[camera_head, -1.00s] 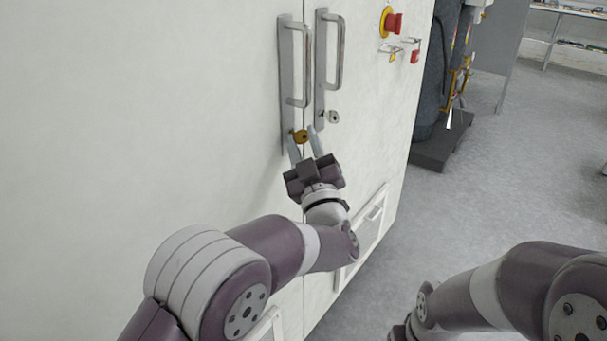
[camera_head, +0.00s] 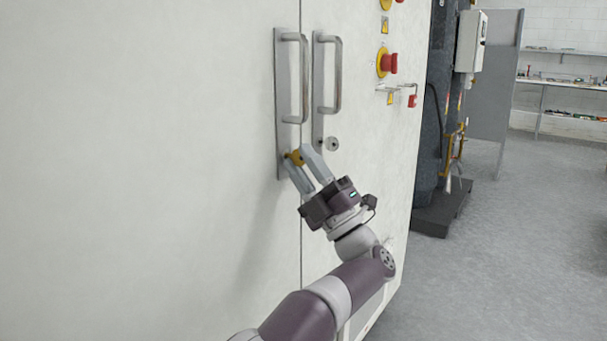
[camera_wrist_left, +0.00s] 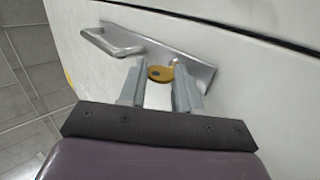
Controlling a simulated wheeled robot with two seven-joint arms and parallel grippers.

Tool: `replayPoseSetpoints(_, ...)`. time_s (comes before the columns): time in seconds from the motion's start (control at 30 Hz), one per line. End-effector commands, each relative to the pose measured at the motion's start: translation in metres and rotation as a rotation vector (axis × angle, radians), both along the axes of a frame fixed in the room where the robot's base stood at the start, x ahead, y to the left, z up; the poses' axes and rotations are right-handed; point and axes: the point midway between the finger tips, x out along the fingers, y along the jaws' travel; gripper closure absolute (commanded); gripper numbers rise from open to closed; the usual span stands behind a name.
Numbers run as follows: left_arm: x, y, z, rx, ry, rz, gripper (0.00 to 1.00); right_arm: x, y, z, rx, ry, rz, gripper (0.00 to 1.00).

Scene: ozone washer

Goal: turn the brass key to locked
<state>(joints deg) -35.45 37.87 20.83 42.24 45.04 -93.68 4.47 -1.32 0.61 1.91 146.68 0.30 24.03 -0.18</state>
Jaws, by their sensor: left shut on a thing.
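The brass key (camera_head: 295,157) sits in the lower end of the left door handle's plate (camera_head: 281,120) on the white cabinet. My left gripper (camera_head: 298,159) is at the key, with a finger on either side of it, and is shut on it. The fingers come up from the lower right and are tilted. In the left wrist view the round key head (camera_wrist_left: 160,74) shows between the two finger tips (camera_wrist_left: 159,66); the lock behind it is mostly hidden. My right gripper is out of view.
A second handle (camera_head: 337,75) with a round keyhole (camera_head: 332,144) is just right of the door seam. A red stop button (camera_head: 387,62) and a small red tag (camera_head: 412,101) are farther right. Grey floor (camera_head: 510,230) lies open at the right.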

Motion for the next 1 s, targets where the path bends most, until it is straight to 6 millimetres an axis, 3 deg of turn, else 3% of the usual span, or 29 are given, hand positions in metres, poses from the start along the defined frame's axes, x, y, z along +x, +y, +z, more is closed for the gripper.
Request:
replayPoseSetpoints(0.8,0.0014,-0.0007,-0.0008,-0.063,-0.085,0.001,0.98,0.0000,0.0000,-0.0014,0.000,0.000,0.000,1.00)
replayPoseSetpoints(0.83,0.0014,-0.0007,-0.0008,-0.063,-0.085,0.001,0.57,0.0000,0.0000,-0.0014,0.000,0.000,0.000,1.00)
replayPoseSetpoints(1.0,0.0013,-0.0008,-0.0006,-0.063,-0.085,0.001,0.56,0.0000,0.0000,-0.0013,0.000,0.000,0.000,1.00)
